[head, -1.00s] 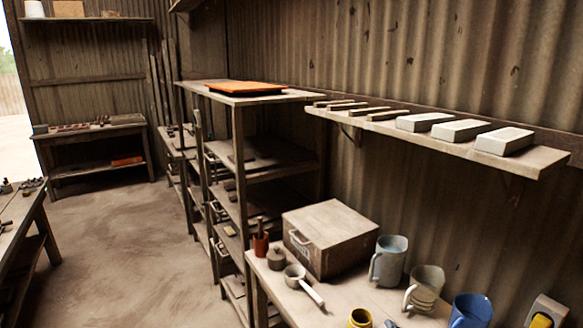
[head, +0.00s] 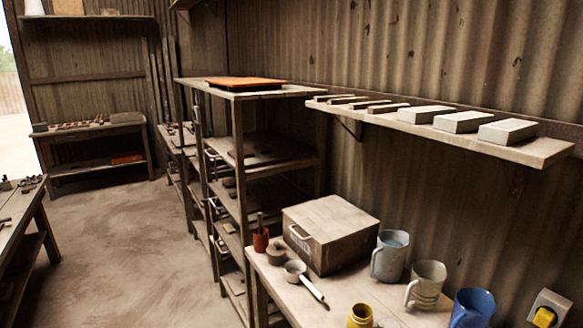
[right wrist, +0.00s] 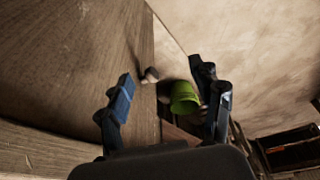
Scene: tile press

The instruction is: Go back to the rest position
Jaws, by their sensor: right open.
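My right gripper (right wrist: 164,82) shows in the right wrist view with its two dark, blue-padded fingers spread apart. Nothing is held between them. Beyond the fingers I see a green cup-like container (right wrist: 184,97) and a small pale object (right wrist: 151,75) close to the edge of a wooden surface (right wrist: 75,60). How far they are from the fingers I cannot tell. My left gripper is in neither view, and neither arm shows in the head view.
A bench (head: 286,318) at the lower right holds a wooden box (head: 330,234), mugs and a white ladle (head: 297,270). Above it a wall shelf (head: 543,150) carries pale blocks. An orange tray (head: 246,83) tops the rack. Open floor (head: 120,240) lies at the left.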

